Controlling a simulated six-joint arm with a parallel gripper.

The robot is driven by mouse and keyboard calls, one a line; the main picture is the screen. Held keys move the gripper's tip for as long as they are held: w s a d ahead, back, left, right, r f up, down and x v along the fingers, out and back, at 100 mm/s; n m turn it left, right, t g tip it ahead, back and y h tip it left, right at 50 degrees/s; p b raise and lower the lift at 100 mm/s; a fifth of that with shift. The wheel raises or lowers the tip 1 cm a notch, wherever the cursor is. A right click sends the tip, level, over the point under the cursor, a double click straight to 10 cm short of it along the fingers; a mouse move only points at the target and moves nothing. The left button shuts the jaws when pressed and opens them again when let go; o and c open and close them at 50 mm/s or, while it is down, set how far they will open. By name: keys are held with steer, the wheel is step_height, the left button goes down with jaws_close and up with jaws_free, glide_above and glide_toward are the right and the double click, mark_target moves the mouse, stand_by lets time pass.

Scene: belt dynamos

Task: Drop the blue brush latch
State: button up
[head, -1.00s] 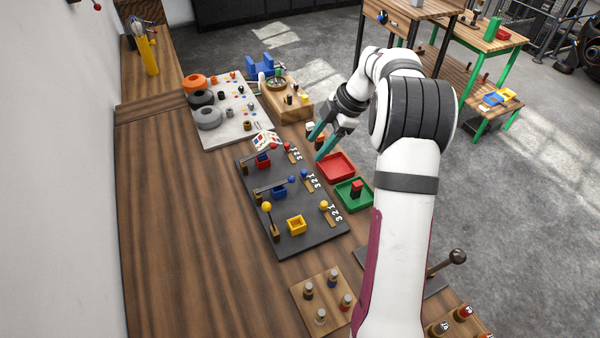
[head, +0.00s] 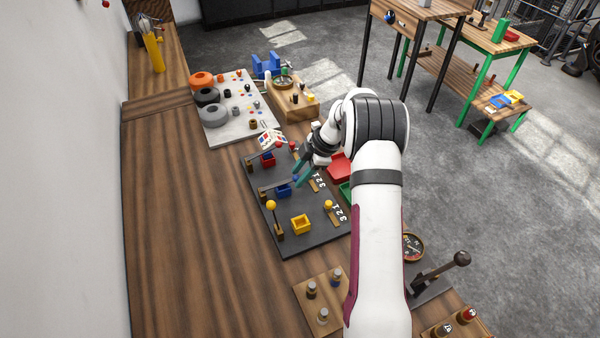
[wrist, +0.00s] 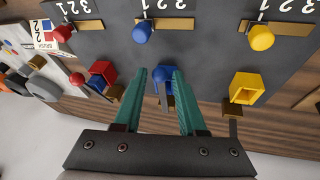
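The blue brush latch (head: 276,186) is a grey bar that slants from a brass post over a blue box (head: 284,191), the middle row of a dark board. Its far end lies close to my gripper and is partly hidden in the head view. In the wrist view a blue rounded end (wrist: 162,75) shows between my fingertips, with the blue box partly behind it. My gripper (wrist: 161,74) is open, its teal fingers on either side of the blue end. I cannot tell if they touch it. A separate blue knob (wrist: 142,32) sits on a numbered brass plate.
The dark board (head: 310,240) also holds a red box (head: 268,159) and a yellow box (head: 300,224). The yellow-balled lever (head: 271,205) stands upright. A red tray (head: 339,166) lies right of the board. Bare wood (head: 190,230) is clear on the left.

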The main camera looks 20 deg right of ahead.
jaws_close()
stand_by(1.1)
